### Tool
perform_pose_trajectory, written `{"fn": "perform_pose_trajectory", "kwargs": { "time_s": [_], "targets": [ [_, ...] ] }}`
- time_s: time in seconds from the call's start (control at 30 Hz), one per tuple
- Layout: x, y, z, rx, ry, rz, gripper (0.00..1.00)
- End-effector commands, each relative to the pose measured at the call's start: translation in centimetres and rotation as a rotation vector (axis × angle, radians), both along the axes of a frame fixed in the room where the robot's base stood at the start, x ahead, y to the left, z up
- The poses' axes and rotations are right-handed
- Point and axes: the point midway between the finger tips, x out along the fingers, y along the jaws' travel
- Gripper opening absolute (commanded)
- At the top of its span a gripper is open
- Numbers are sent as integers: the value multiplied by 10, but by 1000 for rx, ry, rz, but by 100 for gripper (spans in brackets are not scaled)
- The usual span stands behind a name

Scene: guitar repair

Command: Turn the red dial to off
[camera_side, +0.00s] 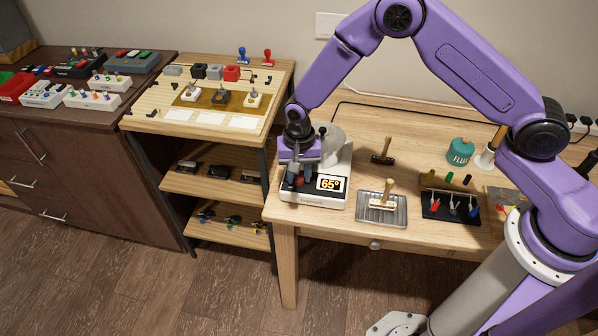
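A white device with a rounded top (340,160) stands at the left end of the wooden workbench. Its dark display (329,184) reads 65° in yellow. The red dial (299,182) is on the device's front, left of the display, and only a small part of it shows. My gripper (298,181) points down right at the dial, with its dark fingers over or beside it. The gripper body hides most of the dial and its markings. I cannot tell whether the fingers touch or grasp it.
A metal tray (382,212) with a wooden-handled tool lies right of the device. Behind it is a dark-headed tool (382,152). A black tool stand (450,206) and a teal flux jar (460,151) are farther right. A wooden shelf unit (187,128) stands left of the bench.

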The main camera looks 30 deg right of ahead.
Motion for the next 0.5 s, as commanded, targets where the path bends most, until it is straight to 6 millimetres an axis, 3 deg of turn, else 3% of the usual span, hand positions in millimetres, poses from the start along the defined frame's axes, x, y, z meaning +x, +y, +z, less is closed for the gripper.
{"fn": "perform_pose_trajectory", "kwargs": {
  "time_s": [0.5],
  "targets": [
    [0, 0, 0, 0, 1, 113, 1]
  ]
}}
